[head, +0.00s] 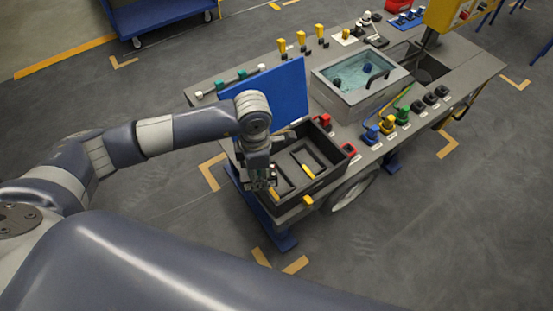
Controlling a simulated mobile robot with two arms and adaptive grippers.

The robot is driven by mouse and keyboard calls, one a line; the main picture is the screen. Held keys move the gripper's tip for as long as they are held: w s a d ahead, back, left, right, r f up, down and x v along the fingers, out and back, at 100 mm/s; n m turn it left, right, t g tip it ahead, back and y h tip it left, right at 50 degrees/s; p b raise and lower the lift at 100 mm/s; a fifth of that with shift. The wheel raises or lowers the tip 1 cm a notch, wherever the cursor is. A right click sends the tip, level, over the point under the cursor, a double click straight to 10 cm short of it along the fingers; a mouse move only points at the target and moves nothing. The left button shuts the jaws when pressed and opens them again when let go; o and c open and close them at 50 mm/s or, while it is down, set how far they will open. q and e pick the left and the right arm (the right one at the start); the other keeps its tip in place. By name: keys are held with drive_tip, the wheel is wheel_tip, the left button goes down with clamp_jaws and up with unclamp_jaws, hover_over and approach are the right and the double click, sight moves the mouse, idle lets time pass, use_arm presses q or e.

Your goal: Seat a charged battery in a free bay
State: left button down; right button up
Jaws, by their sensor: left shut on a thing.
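My left gripper (264,184) points down at the near left side of an open dark box (322,179) on the bench. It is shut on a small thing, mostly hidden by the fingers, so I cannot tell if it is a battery. The box has dark inner recesses and a yellow piece (308,171) inside. A blue panel (278,92) stands upright behind the box, like a raised lid. I cannot make out which bays are free or any charge marking. My right gripper is not in view.
A grey basin (345,99) with bluish contents sits right of the panel. Red (325,119), blue (371,132), yellow (387,124) and green (402,116) parts stand along the bench. Yellow-topped posts (301,39) line its back.

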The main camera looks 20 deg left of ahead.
use_arm(q)
drive_tip(key=w+d+f+n+b, duration=0.15)
drive_tip(key=w+n, duration=0.25)
drive_tip(key=n, duration=0.7)
drive_tip(key=w+d+f+n+b, duration=0.1)
drive_tip(key=w+f+n+b, duration=0.3)
drive_tip(key=n, duration=0.8)
drive_tip(key=shift+w+a+f+b, duration=0.15)
drive_tip(key=shift+f+b, duration=0.7)
drive_tip(key=shift+f, duration=0.5)
drive_tip(key=shift+w+a+f+b, duration=0.15)
drive_tip(key=shift+f+b, duration=0.7)
drive_tip(key=shift+f, duration=0.5)
drive_tip(key=shift+d, duration=0.1)
drive_tip(key=shift+f, duration=0.3)
drive_tip(key=shift+f+b, duration=0.65)
drive_tip(key=shift+f, duration=0.05)
drive_tip(key=c, duration=1)
unclamp_jaws()
